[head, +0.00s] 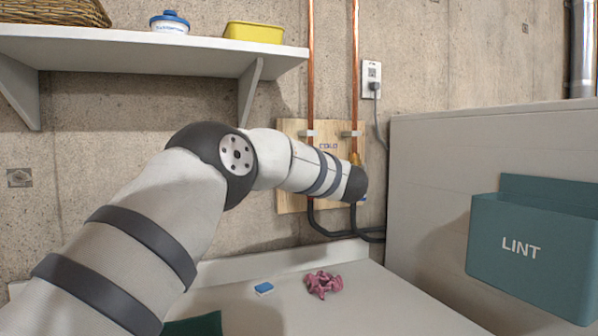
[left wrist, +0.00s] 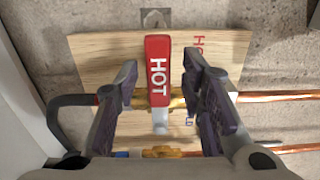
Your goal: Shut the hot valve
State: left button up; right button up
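The hot valve's red lever (left wrist: 158,70), marked HOT, lies crosswise to its copper pipe (left wrist: 272,97) in the left wrist view. A silver part shows at its lower end, over the brass valve body. My left gripper (left wrist: 161,85) is open, with one finger on each side of the lever. A gap shows between the lever and each finger. In the head view my left arm reaches to the wooden board (head: 290,203), and its end hides the hot lever and the gripper fingers. My right gripper is in neither view.
A second brass valve (left wrist: 162,152) sits on a parallel pipe. A shelf (head: 150,50) hangs at upper left. A white appliance with a teal lint bin (head: 530,250) stands at right. A pink cloth (head: 323,284) and a blue-and-white block (head: 264,289) lie on the white surface below.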

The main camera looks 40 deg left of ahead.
pick_arm(q)
jog(key=v, duration=1.2)
